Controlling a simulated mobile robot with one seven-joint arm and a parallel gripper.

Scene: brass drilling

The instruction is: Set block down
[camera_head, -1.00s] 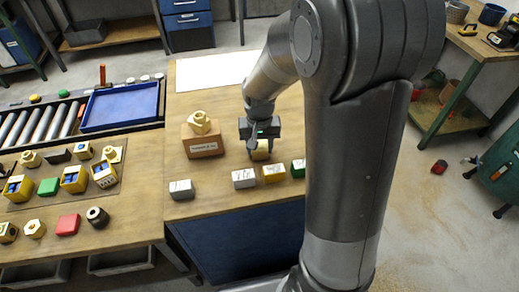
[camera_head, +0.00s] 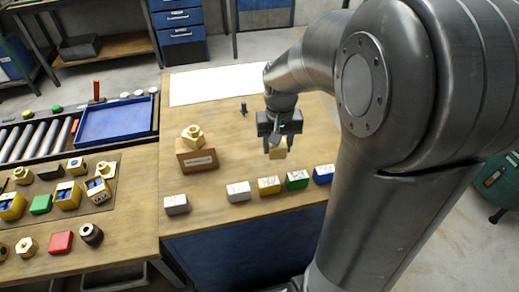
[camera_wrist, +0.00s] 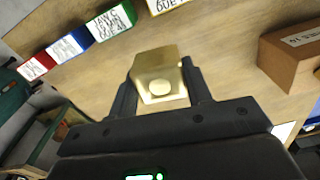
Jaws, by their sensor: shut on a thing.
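My gripper (camera_head: 277,146) is shut on a brass block (camera_head: 279,152) over the right workbench. In the wrist view, the block (camera_wrist: 158,72) sits between the two fingers, and a round pale spot shows on its near face. I cannot tell whether its underside touches the bench. Bare wood surrounds it in the wrist view. The bench top (camera_head: 225,130) is behind a row of coloured labelled blocks. To the left, a brown box (camera_head: 197,160) carries a brass hex fitting (camera_head: 193,136).
A white sheet (camera_head: 215,84) and small dark-blue item (camera_head: 243,107) lie behind. A blue tray (camera_head: 115,121) is left.

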